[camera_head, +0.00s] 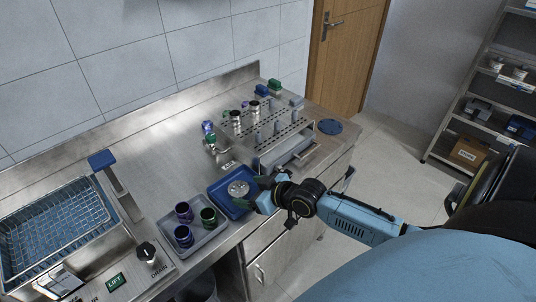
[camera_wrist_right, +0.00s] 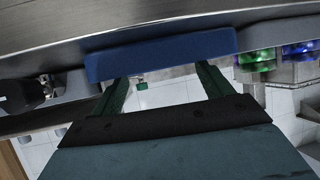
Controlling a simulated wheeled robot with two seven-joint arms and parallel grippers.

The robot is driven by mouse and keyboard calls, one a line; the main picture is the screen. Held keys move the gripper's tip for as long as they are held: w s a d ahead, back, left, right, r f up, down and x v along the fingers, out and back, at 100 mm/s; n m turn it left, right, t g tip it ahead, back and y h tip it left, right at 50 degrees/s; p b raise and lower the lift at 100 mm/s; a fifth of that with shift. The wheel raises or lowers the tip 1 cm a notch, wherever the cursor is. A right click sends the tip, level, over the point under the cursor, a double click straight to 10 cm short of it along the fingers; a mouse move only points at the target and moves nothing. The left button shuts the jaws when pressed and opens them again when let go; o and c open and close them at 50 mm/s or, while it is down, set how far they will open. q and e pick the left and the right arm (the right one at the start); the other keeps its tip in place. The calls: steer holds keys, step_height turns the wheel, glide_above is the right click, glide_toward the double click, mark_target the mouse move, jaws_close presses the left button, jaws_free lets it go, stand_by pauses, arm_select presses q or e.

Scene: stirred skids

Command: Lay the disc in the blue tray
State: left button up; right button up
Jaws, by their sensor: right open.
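The blue tray (camera_head: 219,201) sits near the counter's front edge. A round silvery metal disc (camera_head: 238,188) with a centre detail shows within the tray's outline and appears to lie in it. My right gripper (camera_head: 254,193) is at the tray's right front side, its green fingers spread apart beside the disc. In the right wrist view the open fingers (camera_wrist_right: 160,78) point at the tray's blue side wall (camera_wrist_right: 160,55), with no object gripped between them. The disc is hidden in that view. My left gripper is not in view.
A grey tray (camera_head: 206,236) with several blue and green cups stands left of the blue tray. A tube rack (camera_head: 282,137) stands behind, to the right. A flat dark blue round piece (camera_head: 329,127) lies at the counter's right end. A wire-basket bath (camera_head: 60,235) is at left.

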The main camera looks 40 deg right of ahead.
steer(key=p+v, duration=0.1)
steer(key=v, duration=0.9)
steer(key=s+d+f+m+g+h, duration=0.1)
steer(key=s+d+f, duration=0.15)
steer(key=f, duration=0.55)
steer(key=s+d+f+g+h, duration=0.1)
steer(key=s+f+g, duration=0.15)
steer(key=f, duration=0.55)
steer(key=s+d+f+m+g+h, duration=0.15)
steer(key=s+f, duration=0.25)
steer(key=f, duration=0.4)
steer(key=s+a+f+g, duration=0.2)
steer(key=s+a+f, duration=0.2)
steer(key=s+f, duration=0.2)
steer(key=s+a+f+n+g, duration=0.1)
steer(key=s+a+f, duration=0.3)
steer(key=s, duration=0.6)
steer(key=s+a+f+n+g, duration=0.1)
steer(key=s+a+f+g, duration=0.1)
steer(key=s+a+f, duration=0.2)
steer(key=s+f, duration=0.3)
steer(key=s, duration=0.2)
steer(key=shift+a+f+g, duration=0.3)
steer(key=shift+a+g, duration=0.1)
